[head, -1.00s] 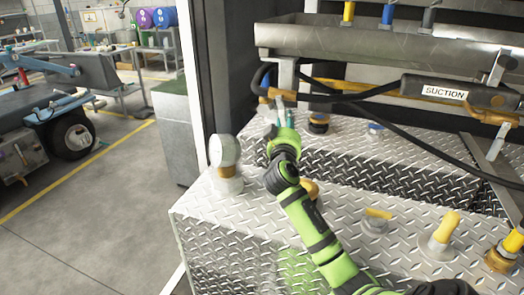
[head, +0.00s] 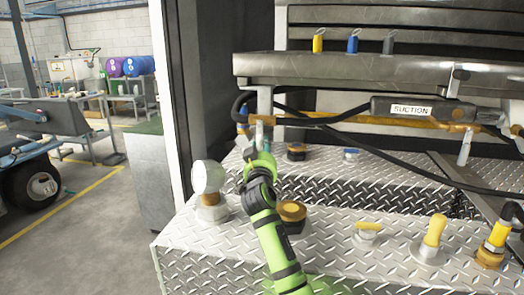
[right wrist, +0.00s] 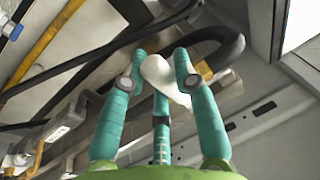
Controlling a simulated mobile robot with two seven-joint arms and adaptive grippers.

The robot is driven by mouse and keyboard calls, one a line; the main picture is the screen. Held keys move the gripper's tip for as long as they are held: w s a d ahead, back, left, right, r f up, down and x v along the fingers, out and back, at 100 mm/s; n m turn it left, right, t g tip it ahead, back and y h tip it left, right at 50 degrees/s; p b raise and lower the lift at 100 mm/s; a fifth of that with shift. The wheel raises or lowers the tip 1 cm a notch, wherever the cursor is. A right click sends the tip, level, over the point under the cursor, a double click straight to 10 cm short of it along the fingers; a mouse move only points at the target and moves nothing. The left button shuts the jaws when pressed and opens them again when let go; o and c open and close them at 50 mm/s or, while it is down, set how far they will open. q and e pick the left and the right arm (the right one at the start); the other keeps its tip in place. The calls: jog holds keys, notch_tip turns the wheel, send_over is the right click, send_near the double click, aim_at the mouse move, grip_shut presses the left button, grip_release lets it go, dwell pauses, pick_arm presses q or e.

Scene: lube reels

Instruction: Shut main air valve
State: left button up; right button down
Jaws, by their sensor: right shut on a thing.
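My right arm reaches up from the bottom of the head view. Its gripper (head: 258,137) is small there, near the left end of the black hose and orange pipe below the long grey tray. In the right wrist view my right gripper's teal fingers (right wrist: 160,66) are closed around a smooth, pale, rounded piece (right wrist: 159,77). This looks like a valve handle, but its label is not visible. A black hose (right wrist: 75,72) runs behind it. The fingers and arm hide much of the valve in the head view. My left gripper is not in view.
A round white gauge (head: 208,178) stands left of my right arm on the diamond-plate deck (head: 330,250). Brown-topped (head: 292,212) and yellow-handled (head: 433,232) fittings stand to its right. The grey tray (head: 350,70) and the SUCTION-labelled part (head: 411,110) are above.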

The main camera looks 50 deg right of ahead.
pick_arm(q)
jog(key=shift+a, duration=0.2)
pick_arm(e)
jog(key=shift+a+r, duration=0.1)
jog(key=shift+r, duration=0.05)
jog(key=c, duration=1)
grip_release()
jog(key=shift+c, duration=0.2)
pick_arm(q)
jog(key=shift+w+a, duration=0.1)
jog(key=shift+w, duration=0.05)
pick_arm(e)
jog(key=shift+o, duration=0.6)
jog(key=shift+w, duration=0.15)
jog(key=shift+s+a+f, duration=0.25)
jog(key=shift+s+a, duration=0.1)
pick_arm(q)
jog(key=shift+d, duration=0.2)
pick_arm(e)
jog(key=v, duration=1.1)
jog(key=shift+r, duration=0.15)
